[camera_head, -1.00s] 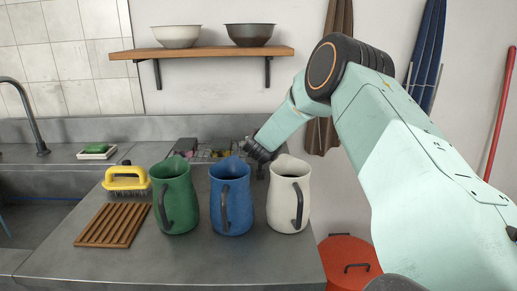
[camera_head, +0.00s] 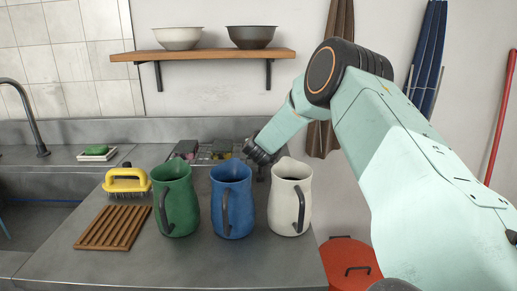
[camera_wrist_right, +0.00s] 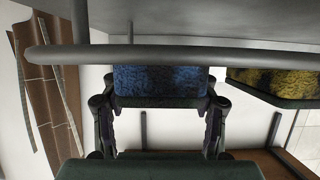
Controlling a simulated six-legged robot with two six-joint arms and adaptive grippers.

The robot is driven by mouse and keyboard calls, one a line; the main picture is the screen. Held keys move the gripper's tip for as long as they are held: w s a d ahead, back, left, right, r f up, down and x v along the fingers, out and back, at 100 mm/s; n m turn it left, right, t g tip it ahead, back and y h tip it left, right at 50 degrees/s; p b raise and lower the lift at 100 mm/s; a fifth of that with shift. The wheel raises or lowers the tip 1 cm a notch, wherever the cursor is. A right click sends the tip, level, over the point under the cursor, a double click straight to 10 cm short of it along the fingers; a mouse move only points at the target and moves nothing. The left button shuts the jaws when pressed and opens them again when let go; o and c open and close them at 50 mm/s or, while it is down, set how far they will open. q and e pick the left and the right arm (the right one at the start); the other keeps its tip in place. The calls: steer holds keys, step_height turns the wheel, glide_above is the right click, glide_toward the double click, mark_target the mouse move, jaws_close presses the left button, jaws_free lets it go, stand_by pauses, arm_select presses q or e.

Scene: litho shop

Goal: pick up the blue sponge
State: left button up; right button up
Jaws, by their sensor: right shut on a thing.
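The blue sponge (camera_wrist_right: 160,80), with a dark pad along one face, sits between the fingers of my right gripper (camera_wrist_right: 158,112) in the wrist view. The fingers press on both its sides. A grey rail (camera_wrist_right: 230,55) crosses close by the sponge and hides part of that area. In the head view my right gripper (camera_head: 260,153) reaches down behind the blue and white jugs, and I cannot make out the blue sponge there. My left gripper is not in view.
A yellow sponge (camera_wrist_right: 285,82) is beside the blue one. Green (camera_head: 176,205), blue (camera_head: 231,205) and white (camera_head: 290,200) jugs stand in front of the gripper. A yellow-handled brush (camera_head: 125,181) and wooden slatted rack (camera_head: 113,227) lie left. A shelf (camera_head: 205,55) hangs above.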

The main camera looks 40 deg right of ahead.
step_height(320, 180, up, 9)
steer(key=p, duration=0.3)
steer(key=shift+r, duration=0.15)
steer(key=shift+r+p, duration=0.2)
steer(key=shift+p, duration=0.1)
steer(key=shift+w, duration=0.1)
